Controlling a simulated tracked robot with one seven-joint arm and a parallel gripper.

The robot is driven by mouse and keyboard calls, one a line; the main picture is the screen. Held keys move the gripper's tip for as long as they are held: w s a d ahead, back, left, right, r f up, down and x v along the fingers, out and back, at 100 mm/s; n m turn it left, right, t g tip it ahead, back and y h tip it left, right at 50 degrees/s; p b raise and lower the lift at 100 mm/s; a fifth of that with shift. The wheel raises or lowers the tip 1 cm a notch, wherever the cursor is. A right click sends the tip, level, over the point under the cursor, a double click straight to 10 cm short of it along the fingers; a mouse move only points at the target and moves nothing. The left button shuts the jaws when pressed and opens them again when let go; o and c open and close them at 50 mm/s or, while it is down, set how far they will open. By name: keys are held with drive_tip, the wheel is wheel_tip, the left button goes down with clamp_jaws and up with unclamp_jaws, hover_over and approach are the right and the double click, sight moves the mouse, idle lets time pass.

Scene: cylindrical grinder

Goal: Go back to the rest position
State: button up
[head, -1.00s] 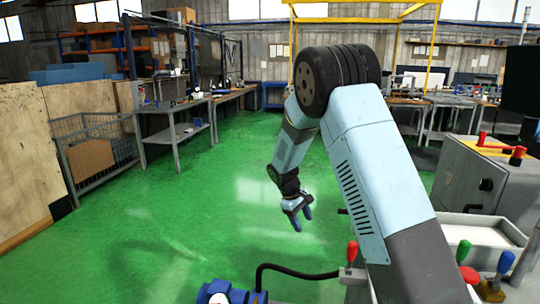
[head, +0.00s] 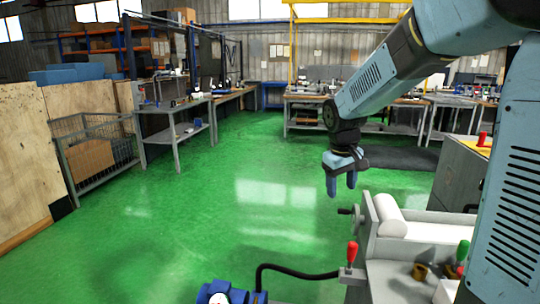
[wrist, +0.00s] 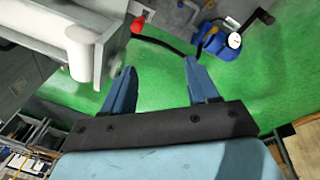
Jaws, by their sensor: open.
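My gripper (head: 341,186) hangs fingers-down in the head view, over the green floor just left of the grinder (head: 400,262). Its two blue fingers are apart with nothing between them. In the wrist view my gripper (wrist: 160,82) also shows open and empty, with green floor beyond the fingers. The grinder's white cylindrical part (wrist: 82,45) and a red-knobbed lever (wrist: 138,25) lie beyond the fingers at the upper left. My arm crosses the upper right of the head view.
The red-knobbed lever also shows in the head view (head: 351,252), with a green-knobbed lever (head: 462,250) to its right. A blue motor-like unit with a gauge (head: 220,292) and black hose is at the bottom. A wire cage (head: 95,155) stands left. The middle floor is clear.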

drive_tip(key=s+d+r+m+t, duration=0.1)
drive_tip(key=s+r, duration=0.1)
drive_tip(key=s, duration=0.6)
drive_tip(key=s+d+r+m+t+y, duration=0.1)
drive_tip(key=s+r+m, duration=0.1)
drive_tip(key=s, duration=0.6)
drive_tip(key=s+d+r+m+t, duration=0.1)
drive_tip(key=s+d+r, duration=0.1)
drive_tip(key=s, duration=0.6)
drive_tip(key=shift+r+m+t, duration=0.3)
drive_tip(key=shift+r, duration=0.4)
